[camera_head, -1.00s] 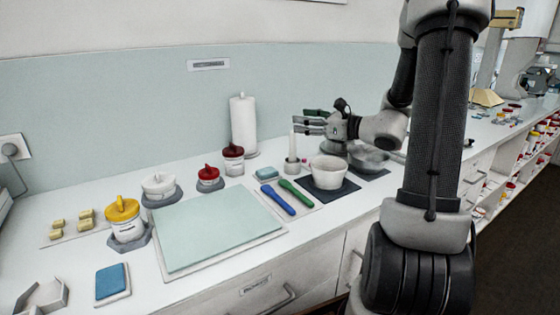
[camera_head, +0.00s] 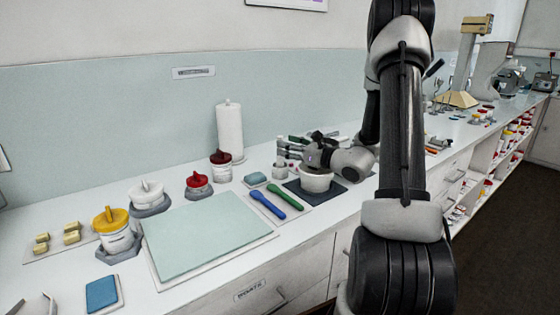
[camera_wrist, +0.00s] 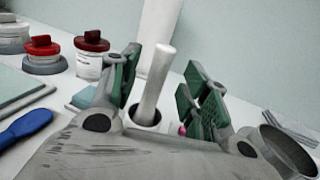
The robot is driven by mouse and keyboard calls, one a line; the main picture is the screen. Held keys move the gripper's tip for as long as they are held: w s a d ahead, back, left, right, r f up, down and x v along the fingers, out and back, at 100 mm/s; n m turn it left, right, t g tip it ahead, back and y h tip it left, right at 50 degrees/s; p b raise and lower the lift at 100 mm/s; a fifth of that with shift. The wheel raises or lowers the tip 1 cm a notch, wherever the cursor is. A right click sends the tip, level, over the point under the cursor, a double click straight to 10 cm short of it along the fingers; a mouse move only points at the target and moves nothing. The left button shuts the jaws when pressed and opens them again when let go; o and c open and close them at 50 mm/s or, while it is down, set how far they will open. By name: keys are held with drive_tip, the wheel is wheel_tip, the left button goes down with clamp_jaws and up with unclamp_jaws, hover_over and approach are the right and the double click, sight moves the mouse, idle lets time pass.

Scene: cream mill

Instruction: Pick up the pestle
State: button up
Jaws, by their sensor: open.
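The pestle (camera_wrist: 152,85) is a pale, rounded rod standing a little tilted in a small holder (camera_wrist: 143,117) in the wrist view. My gripper (camera_wrist: 164,78) is open, with green-padded fingers on either side of the pestle. A gap shows between the pestle and the right fingers; whether the left finger touches it I cannot tell. In the head view my gripper (camera_head: 285,151) is just above the small holder (camera_head: 281,170) and hides most of the pestle.
A paper roll (camera_head: 230,132) and red-lidded jars stand behind.

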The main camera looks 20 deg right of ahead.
sight(280, 160)
drive_tip(key=x, duration=0.4)
clamp_jaws()
drive_tip(key=shift+r, duration=0.1)
wheel_tip(280, 160, up, 10)
drive_tip(key=shift+f, duration=0.1)
idle(0.4)
